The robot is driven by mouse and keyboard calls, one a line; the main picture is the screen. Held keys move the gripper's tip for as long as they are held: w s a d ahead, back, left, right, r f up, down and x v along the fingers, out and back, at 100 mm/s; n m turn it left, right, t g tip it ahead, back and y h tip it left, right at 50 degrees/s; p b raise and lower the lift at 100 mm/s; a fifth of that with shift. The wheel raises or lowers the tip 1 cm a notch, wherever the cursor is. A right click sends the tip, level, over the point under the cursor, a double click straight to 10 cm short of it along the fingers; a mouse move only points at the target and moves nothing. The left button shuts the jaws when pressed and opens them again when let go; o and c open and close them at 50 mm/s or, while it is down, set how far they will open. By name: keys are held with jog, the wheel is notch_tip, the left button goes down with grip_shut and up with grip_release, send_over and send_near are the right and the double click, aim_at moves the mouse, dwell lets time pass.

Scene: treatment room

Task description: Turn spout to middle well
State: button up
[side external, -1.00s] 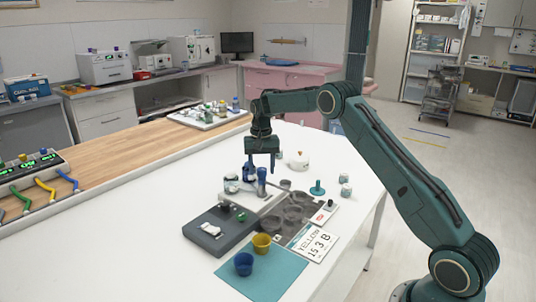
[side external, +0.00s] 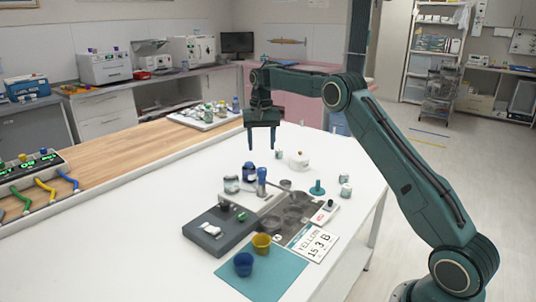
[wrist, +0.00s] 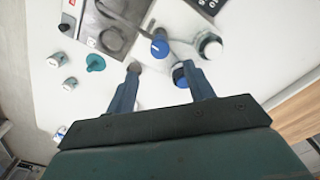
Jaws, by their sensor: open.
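The blue-topped post (side external: 262,182) stands at the back edge of a steel tray (side external: 268,226) with several round wells. My gripper (side external: 261,147) is open and empty, above and apart from the post. In the wrist view, its fingertips (wrist: 161,68) lie on either side of the knob, well above it.
A dark-blue jar (side external: 249,172) and a clear white-lidded jar (side external: 231,184) stand left of the post. A teal stand (side external: 317,188), small jars (side external: 345,190) and a white pot (side external: 299,160) stand to the right.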

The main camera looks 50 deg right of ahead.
notch_tip(320, 180, up, 5)
jog(key=shift+f, duration=0.1)
dwell(0.3)
jog(key=s+a+r+n+t, duration=0.3)
jog(key=s+a+r+n, duration=0.1)
jog(key=s+a+r, duration=1.05)
jog(key=s+a+f+n+t, duration=0.1)
jog(key=s+f, duration=0.2)
jog(key=s, duration=0.5)
jog(key=s+a+f+n, duration=0.2)
jog(key=s+f, duration=0.2)
jog(key=s, duration=0.5)
jog(key=s+a+f+n+t, duration=0.1)
jog(key=s+a+f+n, duration=0.1)
jog(key=s, duration=0.6)
jog(key=shift+s+a+f+t, duration=0.25)
jog(key=shift+s+f+t, duration=0.05)
jog(key=shift+f, duration=0.4)
